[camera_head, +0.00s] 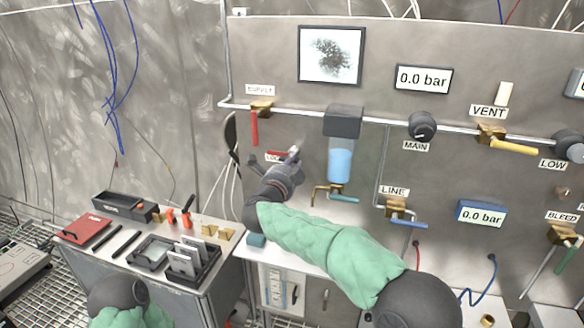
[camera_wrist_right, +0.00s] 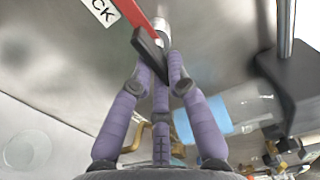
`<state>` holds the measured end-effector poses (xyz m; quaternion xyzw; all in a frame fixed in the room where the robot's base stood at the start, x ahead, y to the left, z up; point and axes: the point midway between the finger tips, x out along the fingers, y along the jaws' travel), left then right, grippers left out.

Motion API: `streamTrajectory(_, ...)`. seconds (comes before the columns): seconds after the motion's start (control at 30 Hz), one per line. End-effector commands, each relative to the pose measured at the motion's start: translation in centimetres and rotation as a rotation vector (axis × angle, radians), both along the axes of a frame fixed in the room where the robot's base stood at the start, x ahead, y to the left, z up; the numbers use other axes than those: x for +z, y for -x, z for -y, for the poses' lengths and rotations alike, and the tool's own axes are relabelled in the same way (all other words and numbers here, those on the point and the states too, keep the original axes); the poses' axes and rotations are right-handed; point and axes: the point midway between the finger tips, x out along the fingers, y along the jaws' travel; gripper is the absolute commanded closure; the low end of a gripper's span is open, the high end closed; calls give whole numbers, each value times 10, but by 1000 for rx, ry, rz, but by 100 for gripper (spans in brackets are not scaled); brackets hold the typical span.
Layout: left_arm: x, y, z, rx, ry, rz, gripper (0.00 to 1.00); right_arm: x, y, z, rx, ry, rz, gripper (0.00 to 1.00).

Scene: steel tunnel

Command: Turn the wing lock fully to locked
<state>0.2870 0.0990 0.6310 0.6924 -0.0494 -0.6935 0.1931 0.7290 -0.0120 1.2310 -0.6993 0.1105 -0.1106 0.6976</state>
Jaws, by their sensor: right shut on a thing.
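The wing lock shows in the right wrist view as a dark bar (camera_wrist_right: 150,52) with a red strip (camera_wrist_right: 131,14) beside it, close to a white label ending in "CK" (camera_wrist_right: 102,9). My right gripper (camera_wrist_right: 160,72) has its purple-grey fingers closed around the dark bar. In the head view my right gripper (camera_head: 288,165) is at the panel by the LOCK label (camera_head: 272,158), with the arm reaching up from the lower right. It covers most of the lock there, so its exact angle is hard to tell. My left gripper is out of the frame.
A filter with a blue bowl (camera_head: 340,160) hangs just right of my right gripper. The red-handled valve (camera_head: 254,125) is up and left of it. The LINE valve (camera_head: 396,208) sits below right. A bench (camera_head: 215,275) with trays and tools stands left.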

Motion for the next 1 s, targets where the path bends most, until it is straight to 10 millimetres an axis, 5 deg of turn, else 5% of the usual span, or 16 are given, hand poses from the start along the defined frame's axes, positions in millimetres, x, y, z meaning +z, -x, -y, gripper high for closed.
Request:
streamTrajectory(0.5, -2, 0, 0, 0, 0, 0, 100, -3, 0, 0, 0, -18, 0, 100)
streamTrajectory(0.53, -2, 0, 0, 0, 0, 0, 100, -3, 0, 0, 0, -18, 0, 77)
streamTrajectory(0.6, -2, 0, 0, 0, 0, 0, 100, -3, 0, 0, 0, -18, 0, 59)
streamTrajectory(1.0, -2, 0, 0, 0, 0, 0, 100, -1, 3, -1, 0, -16, 4, 59)
